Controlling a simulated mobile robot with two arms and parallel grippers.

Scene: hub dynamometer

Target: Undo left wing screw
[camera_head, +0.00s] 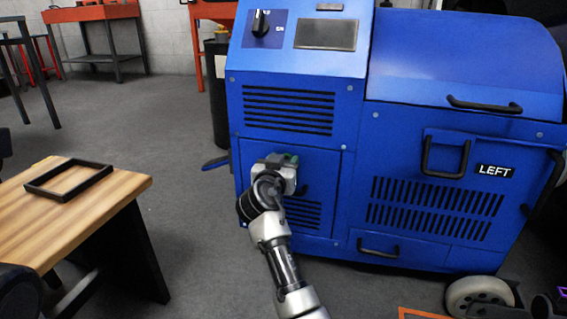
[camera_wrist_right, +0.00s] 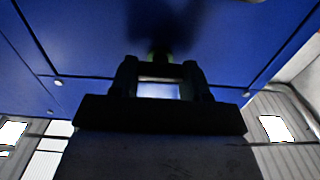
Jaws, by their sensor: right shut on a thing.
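The blue dynamometer cabinet (camera_head: 345,190) stands ahead, with a lower front panel below its upper vent slots. My right gripper (camera_head: 282,163) is up against that panel and also shows from behind in the right wrist view (camera_wrist_right: 158,75). It is shut on a small greenish part, the left wing screw (camera_wrist_right: 158,57), at the panel face. The screw is mostly hidden by the fingers and by shadow, so its turn angle cannot be told. My left gripper is not in view.
A wooden table (camera_head: 118,184) with a black rectangular frame (camera_head: 70,179) on it stands at the left. Black handles (camera_head: 446,156) stick out from the cabinet's right part, beside a LEFT label. A caster wheel (camera_head: 480,297) is at lower right. Floor between table and cabinet is clear.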

